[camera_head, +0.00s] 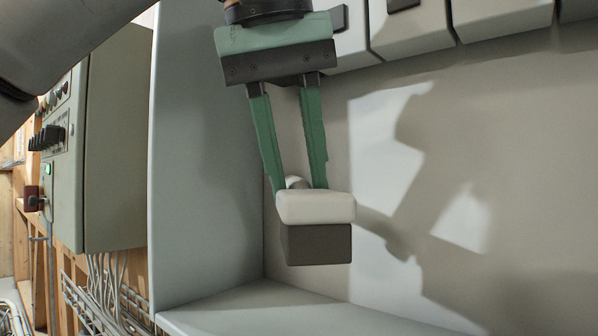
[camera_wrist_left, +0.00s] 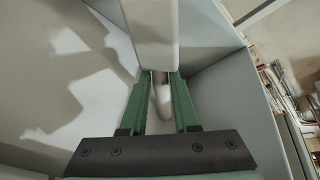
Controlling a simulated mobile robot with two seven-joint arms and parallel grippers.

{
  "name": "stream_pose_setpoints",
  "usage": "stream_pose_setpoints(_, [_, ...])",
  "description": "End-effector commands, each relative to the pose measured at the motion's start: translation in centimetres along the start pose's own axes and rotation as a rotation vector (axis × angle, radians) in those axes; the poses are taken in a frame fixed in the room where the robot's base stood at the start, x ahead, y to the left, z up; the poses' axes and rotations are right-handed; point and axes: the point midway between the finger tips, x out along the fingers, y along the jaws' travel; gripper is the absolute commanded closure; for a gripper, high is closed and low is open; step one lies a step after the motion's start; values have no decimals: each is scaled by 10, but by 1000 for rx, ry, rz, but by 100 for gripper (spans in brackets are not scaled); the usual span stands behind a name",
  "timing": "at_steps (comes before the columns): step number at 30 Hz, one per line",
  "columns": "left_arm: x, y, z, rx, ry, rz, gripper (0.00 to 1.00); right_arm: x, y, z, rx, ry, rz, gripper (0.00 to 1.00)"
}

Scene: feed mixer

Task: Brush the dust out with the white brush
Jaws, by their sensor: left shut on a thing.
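The white brush (camera_head: 315,207) is in the middle of the head view, its dark grey bristle block (camera_head: 316,245) pointing down. My left gripper (camera_head: 300,187) comes down from above with its green fingers shut on the brush's handle. The brush hangs inside the grey bin, above its floor and in front of the back wall. In the left wrist view the brush (camera_wrist_left: 150,20) extends away from the fingers at the top, and its handle (camera_wrist_left: 160,95) shows between them. I make out no separate dust in either view. My right gripper is not in view.
The bin's grey side wall (camera_head: 205,160) rises left of the brush, and its pale back wall (camera_head: 480,150) carries the arm's shadow. The bin floor (camera_head: 270,308) is below. A control cabinet (camera_head: 118,140) with switches and cables stands at the left. Grey boxes (camera_head: 410,30) line the top right.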

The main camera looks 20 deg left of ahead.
Motion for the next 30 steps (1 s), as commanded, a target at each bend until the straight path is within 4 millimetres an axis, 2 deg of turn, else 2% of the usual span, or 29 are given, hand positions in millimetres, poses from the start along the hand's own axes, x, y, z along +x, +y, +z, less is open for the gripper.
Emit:
stream_pose_setpoints(5, [9,-2,2,2,-3,-1,100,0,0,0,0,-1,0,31])
stream_pose_setpoints(18, [47,-10,16,1,-1,0,100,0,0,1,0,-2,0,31])
stream_pose_setpoints(30, [55,-12,20,-1,2,3,100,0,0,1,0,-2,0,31])
